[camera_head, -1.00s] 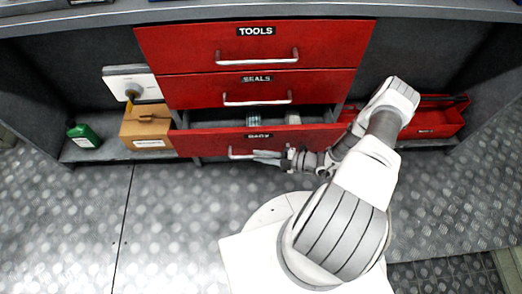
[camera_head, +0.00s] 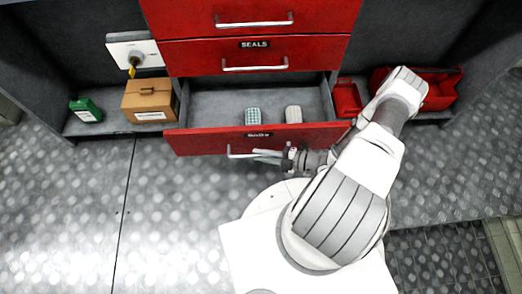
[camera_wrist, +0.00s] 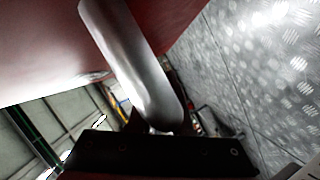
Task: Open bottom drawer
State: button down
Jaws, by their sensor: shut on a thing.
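The bottom drawer (camera_head: 200,139) is red with a small black label and stands well out from the cabinet. Its grey inside shows, with a teal-checked item (camera_head: 252,116) and a pale item (camera_head: 293,114) in it. My gripper (camera_head: 265,155) is at the drawer's bar handle (camera_head: 236,154), in front of the drawer face, and shut on it. In the wrist view the metal handle (camera_wrist: 130,65) runs down to the dark gripper body, with the red drawer face (camera_wrist: 50,45) behind. The fingertips are hard to make out.
The SEALS drawer (camera_head: 190,57) and the top drawer (camera_head: 200,15) are shut above. A red toolbox (camera_head: 440,90) is at right. The floor in front is clear at left.

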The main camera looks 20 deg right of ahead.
jog(key=shift+s+a, duration=0.25)
jog(key=shift+s, duration=0.75)
jog(key=c, duration=0.8)
grip_release()
jog(key=shift+c, duration=0.2)
jog(key=p+v, duration=0.1)
jog(key=v, duration=0.6)
jog(key=shift+d, duration=0.2)
jog(key=shift+s+r, duration=0.1)
jog(key=shift+s, duration=0.05)
